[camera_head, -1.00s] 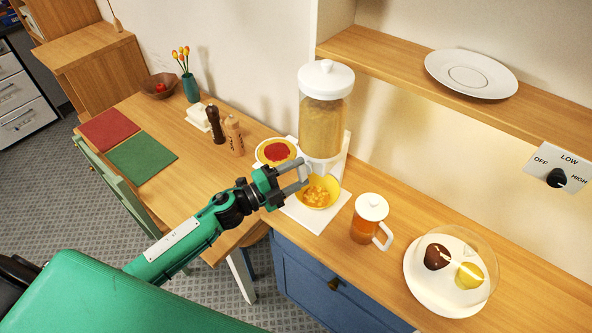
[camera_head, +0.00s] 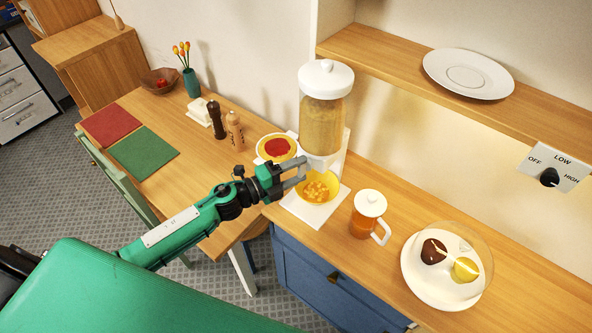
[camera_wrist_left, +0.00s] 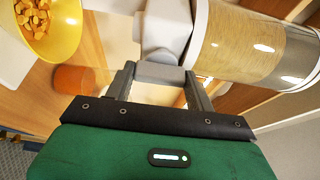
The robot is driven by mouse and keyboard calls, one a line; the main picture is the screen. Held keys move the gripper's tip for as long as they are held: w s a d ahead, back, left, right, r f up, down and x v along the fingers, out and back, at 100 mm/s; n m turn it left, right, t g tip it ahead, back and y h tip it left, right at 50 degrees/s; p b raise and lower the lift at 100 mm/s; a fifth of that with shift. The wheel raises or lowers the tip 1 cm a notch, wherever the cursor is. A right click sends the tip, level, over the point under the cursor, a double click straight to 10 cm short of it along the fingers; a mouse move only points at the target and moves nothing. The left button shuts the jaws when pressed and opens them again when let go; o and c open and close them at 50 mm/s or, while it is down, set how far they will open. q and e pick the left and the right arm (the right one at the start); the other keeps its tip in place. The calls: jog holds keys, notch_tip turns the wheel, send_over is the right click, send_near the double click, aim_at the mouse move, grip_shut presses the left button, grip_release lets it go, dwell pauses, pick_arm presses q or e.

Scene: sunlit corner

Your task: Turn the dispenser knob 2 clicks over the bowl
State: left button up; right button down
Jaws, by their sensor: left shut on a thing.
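The dispenser (camera_head: 322,125) is a clear canister of tan grains with a white lid and white stand on the counter. Its knob (camera_wrist_left: 160,73) is a grey piece on the spout's front, between the fingers of my left gripper (camera_head: 299,175), which is shut on it. In the head view the fingers largely hide the knob. The yellow bowl (camera_head: 334,184) stands on the white base below the spout, with orange-yellow pieces in it; it also shows at the top left of the left wrist view (camera_wrist_left: 66,42). My right gripper is not in view.
A lidded pitcher of amber liquid (camera_head: 366,218) stands right of the base. Farther right is a domed cake plate (camera_head: 436,297). A yellow-rimmed dish with red filling (camera_head: 262,151) and two mills (camera_head: 235,131) stand to the left. A shelf (camera_head: 400,60) overhangs the counter's right side.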

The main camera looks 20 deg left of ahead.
pick_arm(q)
jog(key=o, duration=1)
jog(key=shift+s+a+f, duration=0.15)
jog(key=shift+s+a, duration=0.05)
jog(key=shift+b+v, duration=3.3)
jog(key=shift+v, duration=3.3)
jog(key=shift+w+n, duration=0.1)
jog(key=shift+n, duration=0.2)
